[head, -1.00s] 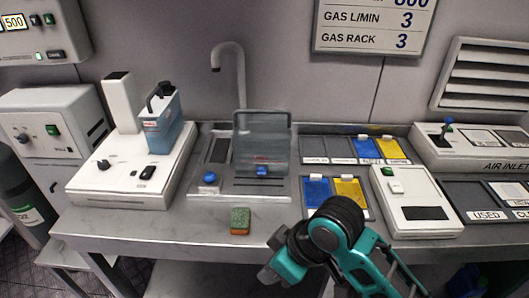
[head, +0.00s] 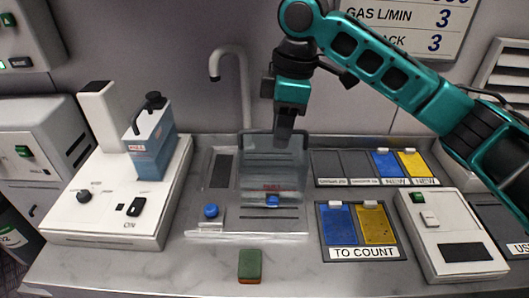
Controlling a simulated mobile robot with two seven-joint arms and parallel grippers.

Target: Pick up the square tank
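The square tank (head: 270,178) is a clear, greyish box with a red mark and a blue part low on its front. It stands upright at the sink station in the middle of the worktop. My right gripper (head: 284,136) points down over the tank's upper back rim and hides part of it. Its fingers look like one narrow dark shape, so I cannot tell their gap, nor whether they touch the tank. My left gripper is not in view.
A tap (head: 230,62) arches close to my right gripper's left. A white machine (head: 110,220) holding a blue container (head: 153,158) stands left. Colored racks (head: 338,228) and a white device (head: 445,225) are right. A green-and-orange sponge (head: 249,266) lies in front.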

